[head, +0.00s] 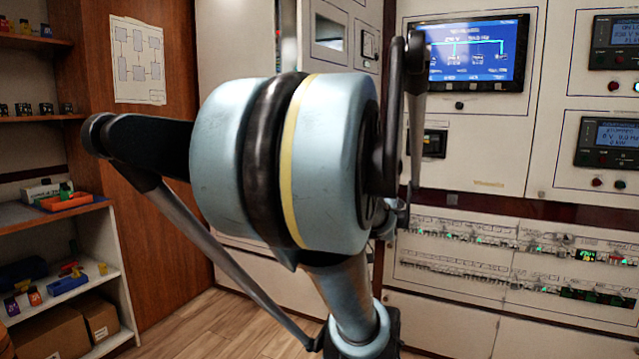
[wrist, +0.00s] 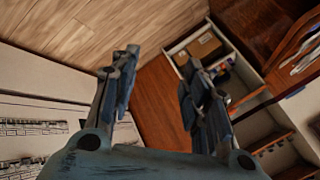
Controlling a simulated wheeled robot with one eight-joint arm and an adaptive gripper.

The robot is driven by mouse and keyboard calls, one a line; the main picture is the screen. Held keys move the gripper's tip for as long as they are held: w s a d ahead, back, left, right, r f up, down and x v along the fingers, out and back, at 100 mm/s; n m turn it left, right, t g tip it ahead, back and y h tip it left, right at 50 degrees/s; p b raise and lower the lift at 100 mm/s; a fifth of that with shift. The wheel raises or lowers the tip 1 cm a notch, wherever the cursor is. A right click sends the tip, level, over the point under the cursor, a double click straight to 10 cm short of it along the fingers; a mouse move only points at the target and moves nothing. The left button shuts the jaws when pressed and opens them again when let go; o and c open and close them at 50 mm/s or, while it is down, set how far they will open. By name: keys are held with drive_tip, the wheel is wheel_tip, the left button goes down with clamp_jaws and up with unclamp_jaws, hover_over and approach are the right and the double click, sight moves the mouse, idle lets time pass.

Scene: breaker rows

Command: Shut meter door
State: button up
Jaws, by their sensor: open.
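My gripper (wrist: 158,72) is open and empty in the wrist view, its two fingers well apart. Beyond the fingers are the wood floor, a brown wood panel and a shelf; no meter door shows between them. In the head view my arm fills the middle and hides part of the cabinets, and I cannot make out my gripper there. A pale upright strip (head: 288,35) stands above my arm, perhaps a door seen edge-on. Beside it is a cabinet panel with a small window (head: 331,27). I cannot tell which part is the meter door or how far it stands open.
Grey cabinets with a blue screen (head: 470,55), meters (head: 606,142) and breaker rows (head: 465,233) stand on the right. Shelves with boxes (head: 55,333) and small parts stand on the left. A paper diagram (head: 137,59) hangs on brown wood. Some floor (head: 205,325) is clear.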

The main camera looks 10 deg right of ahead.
drive_tip(key=w+d+r+n+t+y, duration=0.25)
drive_tip(key=d+r+t, duration=0.25)
drive_tip(key=d+r, duration=0.4)
drive_tip(key=w+d+r+n+t+y, duration=0.2)
drive_tip(key=w+d+r+t+y, duration=0.15)
drive_tip(key=d+r, duration=0.5)
drive_tip(key=shift+t+h, duration=0.3)
drive_tip(key=shift+t, duration=0.15)
drive_tip(key=shift+s+a+r+x, duration=0.1)
drive_tip(key=shift+r+x, duration=0.1)
drive_tip(key=shift+x, duration=3)
drive_tip(key=shift+s+a+r+x, duration=0.15)
drive_tip(key=shift+r+x, duration=0.1)
drive_tip(key=shift+x, duration=2.9)
drive_tip(key=shift+s+a+r+x, duration=0.1)
drive_tip(key=shift+r+x, duration=0.1)
drive_tip(key=shift+x, duration=3)
clamp_jaws()
